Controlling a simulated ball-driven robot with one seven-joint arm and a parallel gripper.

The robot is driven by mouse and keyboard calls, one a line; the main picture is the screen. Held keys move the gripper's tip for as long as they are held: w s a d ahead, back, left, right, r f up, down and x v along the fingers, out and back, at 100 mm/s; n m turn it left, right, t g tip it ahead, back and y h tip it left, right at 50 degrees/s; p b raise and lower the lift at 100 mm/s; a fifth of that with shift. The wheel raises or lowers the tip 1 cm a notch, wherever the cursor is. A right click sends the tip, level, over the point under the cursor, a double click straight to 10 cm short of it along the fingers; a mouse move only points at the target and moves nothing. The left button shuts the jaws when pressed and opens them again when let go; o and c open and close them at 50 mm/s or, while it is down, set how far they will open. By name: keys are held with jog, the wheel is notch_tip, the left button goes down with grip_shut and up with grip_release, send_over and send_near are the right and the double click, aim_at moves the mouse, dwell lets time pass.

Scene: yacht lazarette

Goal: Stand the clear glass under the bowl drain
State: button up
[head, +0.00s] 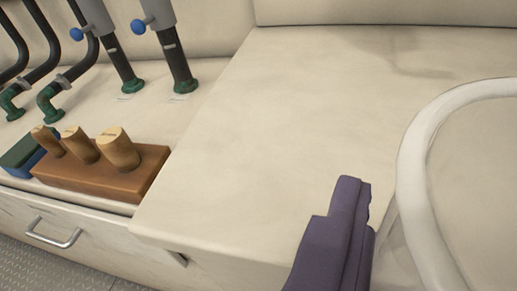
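I see no clear glass and no drain in the head view. A thick white curved rim (413,165) stands at the right and runs out of the picture; I cannot tell whether it belongs to the bowl. The dark purple end of my gripper (343,225) shows at the bottom, right of the middle, just left of the white rim. It is over the pale counter. Its fingers are not clearly told apart, and nothing is visibly held.
A raised pale counter (270,130) has a broad clear top. On the lower ledge at left are a brown block (105,174) with wooden plugs, a green-blue box (24,155) and dark pipes (175,62) with blue-knobbed valves. A drawer handle (53,234) sticks out below.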

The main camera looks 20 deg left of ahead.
jog(key=shift+w, duration=0.1)
jog(key=b, duration=0.4)
send_over(267, 142)
jog(key=shift+s+d+f, duration=0.3)
jog(key=shift+s+f, duration=0.15)
jog(key=shift+f, duration=0.3)
jog(key=shift+w+a+f, duration=0.1)
jog(key=shift+w+a, duration=0.2)
jog(key=shift+w, duration=0.2)
notch_tip(267, 142, down, 3)
jog(key=shift+f+b, duration=0.1)
jog(key=shift+b, duration=0.65)
jog(key=o, duration=1.2)
jog(key=shift+c, duration=0.2)
